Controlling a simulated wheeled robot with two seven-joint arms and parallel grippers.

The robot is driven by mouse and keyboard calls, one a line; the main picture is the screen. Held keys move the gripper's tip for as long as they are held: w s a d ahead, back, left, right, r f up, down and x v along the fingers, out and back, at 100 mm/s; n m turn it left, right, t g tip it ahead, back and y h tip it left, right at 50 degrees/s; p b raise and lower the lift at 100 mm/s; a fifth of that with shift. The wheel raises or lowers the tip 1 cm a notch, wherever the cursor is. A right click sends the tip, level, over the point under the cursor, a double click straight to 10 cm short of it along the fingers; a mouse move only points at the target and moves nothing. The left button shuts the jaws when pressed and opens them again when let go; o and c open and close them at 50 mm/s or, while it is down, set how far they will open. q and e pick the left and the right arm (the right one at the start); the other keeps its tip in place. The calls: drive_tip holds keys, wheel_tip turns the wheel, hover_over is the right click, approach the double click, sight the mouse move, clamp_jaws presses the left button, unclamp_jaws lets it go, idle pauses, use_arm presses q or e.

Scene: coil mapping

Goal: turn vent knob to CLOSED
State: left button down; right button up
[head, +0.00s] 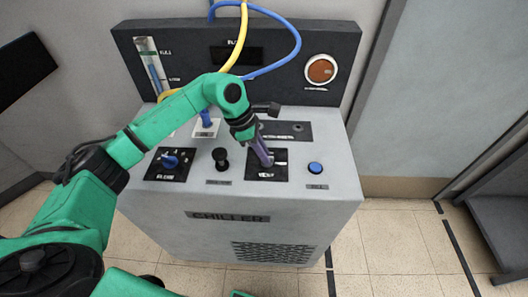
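The chiller (282,203) is a grey cabinet with a sloping control top. My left arm reaches over it from the left. My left gripper (264,158) points down onto a black square plate (282,174) right of centre, with its fingertips at the plate's middle. The fingers and wrist cover most of that plate, so any knob there is hidden, and I cannot tell whether the fingers are shut on one. The plate's small white lettering is too blurred to read. A blue knob (171,160) sits on another black plate to the left. My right gripper is not in view.
A black knob (220,158) stands between the two plates, and a blue button (315,168) is to the right. Behind are a dark upright panel (333,42) with a round gauge (321,69), a blue hose (291,58) and a yellow hose (239,48).

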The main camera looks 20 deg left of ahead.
use_arm(q)
drive_tip(key=shift+n, duration=0.4)
drive_tip(key=n+t+b, duration=0.1)
drive_tip(key=n, duration=0.1)
drive_tip(key=n+t+b, duration=0.1)
drive_tip(key=n, duration=0.1)
drive_tip(key=shift+s+d+y, duration=0.1)
drive_tip(key=shift+s+y, duration=0.05)
drive_tip(key=shift+y, duration=0.15)
drive_tip(key=n+t+y+b, duration=0.1)
drive_tip(key=n+b, duration=0.1)
drive_tip(key=n, duration=0.2)
drive_tip(key=shift+s+d+n, duration=0.1)
drive_tip(key=shift+d+n, duration=0.05)
drive_tip(key=shift+n, duration=0.25)
drive_tip(key=n+y+b, duration=0.1)
drive_tip(key=n, duration=0.1)
drive_tip(key=n+y+b, duration=0.1)
drive_tip(key=n, duration=0.1)
drive_tip(key=shift+d+n+t, duration=0.2)
drive_tip(key=shift+n+t, duration=0.1)
drive_tip(key=shift+d+n+y+b, duration=0.1)
drive_tip(key=shift+n+y+b, duration=0.75)
drive_tip(key=shift+n, duration=1.05)
drive_tip(key=c, duration=0.9)
unclamp_jaws()
drive_tip(key=shift+o, duration=0.2)
